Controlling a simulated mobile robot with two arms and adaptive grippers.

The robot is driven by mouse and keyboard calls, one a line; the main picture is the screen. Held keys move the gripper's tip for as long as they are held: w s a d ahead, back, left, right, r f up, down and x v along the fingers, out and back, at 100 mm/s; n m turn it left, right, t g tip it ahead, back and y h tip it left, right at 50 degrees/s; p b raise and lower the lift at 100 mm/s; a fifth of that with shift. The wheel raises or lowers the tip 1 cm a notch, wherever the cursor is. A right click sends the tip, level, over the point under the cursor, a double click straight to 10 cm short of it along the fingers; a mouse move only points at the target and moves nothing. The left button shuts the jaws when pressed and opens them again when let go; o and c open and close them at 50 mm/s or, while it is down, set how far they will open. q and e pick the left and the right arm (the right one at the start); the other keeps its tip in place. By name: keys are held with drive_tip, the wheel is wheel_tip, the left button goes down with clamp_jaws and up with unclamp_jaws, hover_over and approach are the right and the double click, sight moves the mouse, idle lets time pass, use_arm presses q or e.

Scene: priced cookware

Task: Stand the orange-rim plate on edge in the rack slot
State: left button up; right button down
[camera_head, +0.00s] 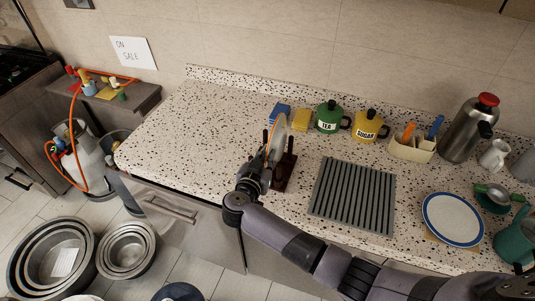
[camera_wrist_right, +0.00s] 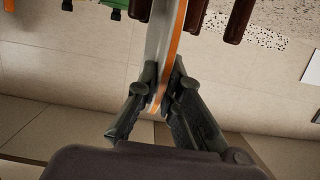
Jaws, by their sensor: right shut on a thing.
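The orange-rim plate (camera_head: 278,135) stands nearly upright, edge-on, at the small dark red-brown rack (camera_head: 286,172). In the head view it shows between the rack's posts. Whether its lower edge rests in the slot is hidden. My right gripper (camera_head: 263,166) is shut on the near edge of the plate. In the right wrist view the fingers (camera_wrist_right: 160,88) pinch the plate's rim (camera_wrist_right: 174,55) from both sides, and dark rack posts (camera_wrist_right: 238,20) show to the right of the plate. My left gripper is not in view.
Behind the rack are a blue sponge (camera_head: 279,114), a yellow sponge (camera_head: 301,120), a green tea canister (camera_head: 328,117) and a yellow sugar canister (camera_head: 369,127). A grey ridged mat (camera_head: 353,195) and a blue-rim plate (camera_head: 453,219) lie to the right. The counter left of the rack is clear.

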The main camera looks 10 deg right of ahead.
drive_tip(key=shift+r, duration=0.1)
drive_tip(key=shift+p, duration=0.35)
drive_tip(key=shift+f, duration=0.3)
idle(0.9)
drive_tip(key=shift+f+b, duration=0.6)
drive_tip(key=shift+f, duration=0.25)
drive_tip(key=c, duration=1.7)
unclamp_jaws()
drive_tip(key=shift+o, duration=0.5)
drive_tip(key=shift+f, duration=0.1)
